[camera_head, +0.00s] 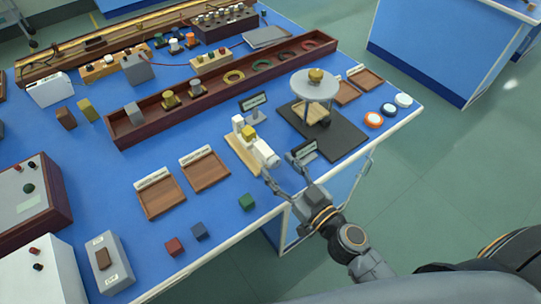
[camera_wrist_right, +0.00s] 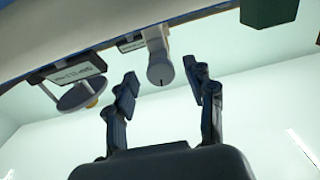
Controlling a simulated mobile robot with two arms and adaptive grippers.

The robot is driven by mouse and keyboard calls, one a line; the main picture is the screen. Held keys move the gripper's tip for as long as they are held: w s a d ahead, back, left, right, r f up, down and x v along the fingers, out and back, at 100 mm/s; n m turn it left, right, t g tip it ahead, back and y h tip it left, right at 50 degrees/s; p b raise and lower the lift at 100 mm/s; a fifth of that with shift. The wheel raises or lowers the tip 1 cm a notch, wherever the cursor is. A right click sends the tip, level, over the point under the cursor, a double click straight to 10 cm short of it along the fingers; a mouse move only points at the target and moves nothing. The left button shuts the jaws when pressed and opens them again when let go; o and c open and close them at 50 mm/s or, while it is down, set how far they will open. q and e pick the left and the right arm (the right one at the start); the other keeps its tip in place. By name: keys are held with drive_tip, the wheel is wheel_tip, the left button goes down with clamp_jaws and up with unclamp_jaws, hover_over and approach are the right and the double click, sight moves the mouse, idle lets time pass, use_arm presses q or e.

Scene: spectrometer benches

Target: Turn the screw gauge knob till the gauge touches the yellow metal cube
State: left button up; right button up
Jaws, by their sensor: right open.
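The screw gauge (camera_head: 243,157) is a white device on a pale base near the front edge of the blue bench. The yellow metal cube (camera_head: 249,132) sits in it, and its white cylindrical knob (camera_head: 268,157) points towards my right arm. I cannot tell whether the gauge touches the cube. My right gripper (camera_head: 279,169) is open just in front of the knob. In the right wrist view the knob (camera_wrist_right: 160,68) lies between the two spread fingers (camera_wrist_right: 161,80), with a visible space on each side. My left gripper is not in view.
Green (camera_head: 247,202), blue (camera_head: 199,231) and red (camera_head: 174,246) cubes lie near the front edge.

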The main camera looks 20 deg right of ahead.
drive_tip(key=shift+w, duration=0.1)
drive_tip(key=shift+r, duration=0.1)
drive_tip(key=shift+c, duration=1)
clamp_jaws()
